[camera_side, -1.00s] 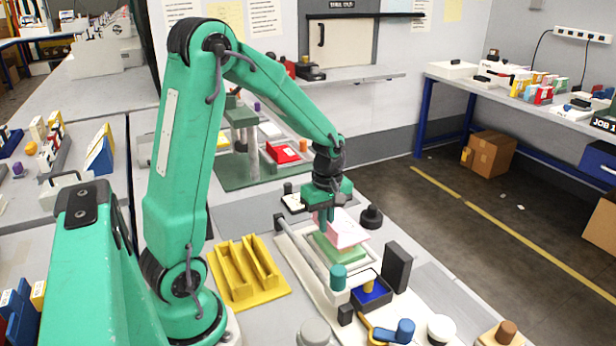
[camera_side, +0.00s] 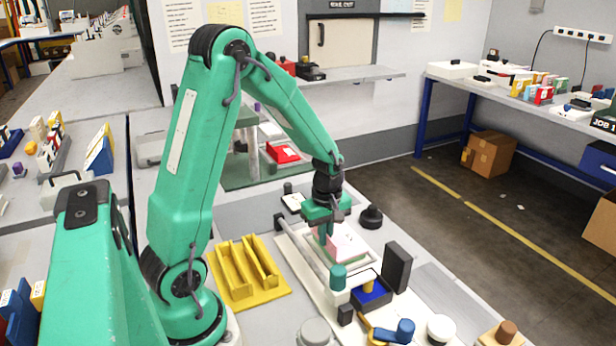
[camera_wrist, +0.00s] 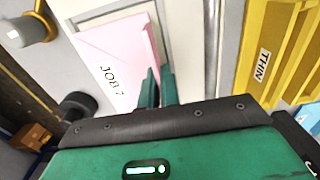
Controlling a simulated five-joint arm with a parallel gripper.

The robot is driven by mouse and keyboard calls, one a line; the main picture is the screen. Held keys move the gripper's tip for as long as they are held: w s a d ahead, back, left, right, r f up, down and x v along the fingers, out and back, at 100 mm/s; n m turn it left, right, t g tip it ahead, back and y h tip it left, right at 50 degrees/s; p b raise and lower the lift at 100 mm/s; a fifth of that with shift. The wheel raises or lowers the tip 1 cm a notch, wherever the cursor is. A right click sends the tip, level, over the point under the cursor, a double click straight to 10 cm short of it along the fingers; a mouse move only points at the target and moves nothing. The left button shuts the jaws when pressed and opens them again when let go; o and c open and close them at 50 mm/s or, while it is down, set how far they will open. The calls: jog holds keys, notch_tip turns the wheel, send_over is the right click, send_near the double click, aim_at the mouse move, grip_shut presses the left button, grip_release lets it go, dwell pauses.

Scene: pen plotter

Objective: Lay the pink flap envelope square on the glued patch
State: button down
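The pink envelope (camera_side: 346,245) lies nearly level low over the framed white bed, in the side view. In the wrist view the envelope (camera_wrist: 118,55), marked "JOB 7", extends up and left from my fingers. My gripper (camera_side: 325,238) points down at its left edge, with the fingers (camera_wrist: 160,88) close together on that edge. The green glued patch is mostly hidden beneath the envelope. I cannot tell whether the envelope touches it all over or sits square.
A yellow slotted rack (camera_side: 246,272) stands left of the bed. A black upright block (camera_side: 397,268), a blue-lined tray (camera_side: 371,291) and a teal-topped post (camera_side: 338,277) stand in front. A black knob (camera_side: 371,217) is just behind to the right.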

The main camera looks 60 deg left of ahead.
jog(key=c, duration=1.6)
grip_release()
notch_tip(320, 180, up, 12)
jog(key=shift+r, duration=0.1)
jog(key=shift+s+d+r+m+t, duration=1.15)
jog(key=shift+s+d+m, duration=0.85)
jog(key=shift+m, duration=1)
jog(key=shift+s+d+r+m+t, duration=0.7)
jog(key=shift+s+d+r+m, duration=1.05)
jog(key=shift+m, duration=1.25)
jog(key=shift+s+d+r+m+t, duration=1.05)
jog(key=shift+s+d+m, duration=1.2)
jog(key=shift+m, duration=0.75)
jog(key=shift+s+a, duration=0.2)
